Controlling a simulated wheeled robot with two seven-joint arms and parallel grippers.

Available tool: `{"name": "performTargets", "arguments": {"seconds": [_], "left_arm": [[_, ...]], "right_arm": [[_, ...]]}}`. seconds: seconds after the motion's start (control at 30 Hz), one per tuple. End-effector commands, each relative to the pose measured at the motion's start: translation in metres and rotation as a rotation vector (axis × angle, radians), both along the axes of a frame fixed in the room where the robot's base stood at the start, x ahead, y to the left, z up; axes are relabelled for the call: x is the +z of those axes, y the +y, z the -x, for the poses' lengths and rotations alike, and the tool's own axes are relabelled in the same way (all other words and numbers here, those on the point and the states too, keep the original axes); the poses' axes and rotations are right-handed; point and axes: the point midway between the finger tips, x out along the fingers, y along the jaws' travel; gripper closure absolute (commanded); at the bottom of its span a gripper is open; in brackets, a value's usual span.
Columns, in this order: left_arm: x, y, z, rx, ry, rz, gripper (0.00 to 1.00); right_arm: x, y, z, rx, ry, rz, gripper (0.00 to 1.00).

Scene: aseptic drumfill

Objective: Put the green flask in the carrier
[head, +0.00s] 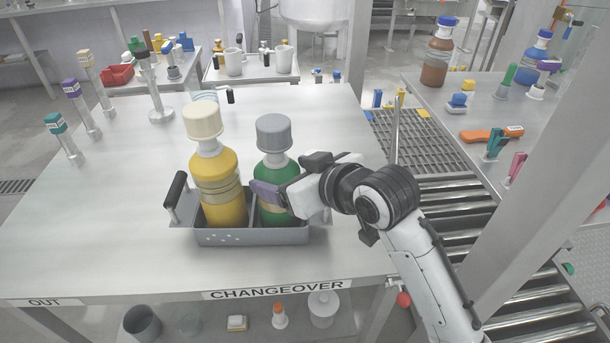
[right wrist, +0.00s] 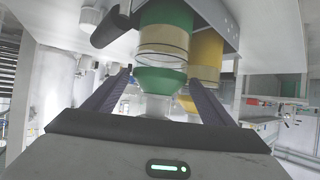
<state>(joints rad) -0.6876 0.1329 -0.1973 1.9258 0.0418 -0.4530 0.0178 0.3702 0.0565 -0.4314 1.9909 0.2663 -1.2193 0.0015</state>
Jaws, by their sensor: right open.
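The green flask (head: 274,170) has a grey cap and stands upright in the right compartment of the grey carrier (head: 250,237). A yellow flask (head: 217,180) with a cream cap stands in the left compartment. My right gripper (head: 262,192) is open at the green flask, its fingers around the flask's body. In the right wrist view the green flask (right wrist: 165,48) shows between the two spread fingers (right wrist: 155,95), with the yellow flask (right wrist: 206,50) behind it. The carrier's black handle (head: 175,190) stands on the left. My left gripper is not in view.
The carrier stands near the front edge of the table, above the CHANGEOVER label (head: 277,289). Tall stands with teal, purple and beige tops are at the left. A roller conveyor (head: 455,210) and a side table with a brown bottle (head: 437,55) are at the right.

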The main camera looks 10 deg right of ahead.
Motion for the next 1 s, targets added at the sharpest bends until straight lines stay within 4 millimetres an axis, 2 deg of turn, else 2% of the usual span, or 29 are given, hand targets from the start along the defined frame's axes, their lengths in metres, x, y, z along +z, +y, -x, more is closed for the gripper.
{"name": "performTargets", "arguments": {"seconds": [0.2,0.4,0.6,1.0], "left_arm": [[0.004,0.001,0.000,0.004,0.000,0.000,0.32],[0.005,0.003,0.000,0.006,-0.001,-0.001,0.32],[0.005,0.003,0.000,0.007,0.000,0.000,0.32],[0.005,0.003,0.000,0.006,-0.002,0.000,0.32]], "right_arm": [[0.024,-0.024,0.036,-0.001,-0.002,0.001,0.23],[0.037,-0.037,0.057,-0.002,0.000,0.001,0.23],[0.041,-0.041,0.064,-0.001,0.001,0.000,0.23],[0.041,-0.041,0.064,-0.001,0.001,0.000,0.23]]}}
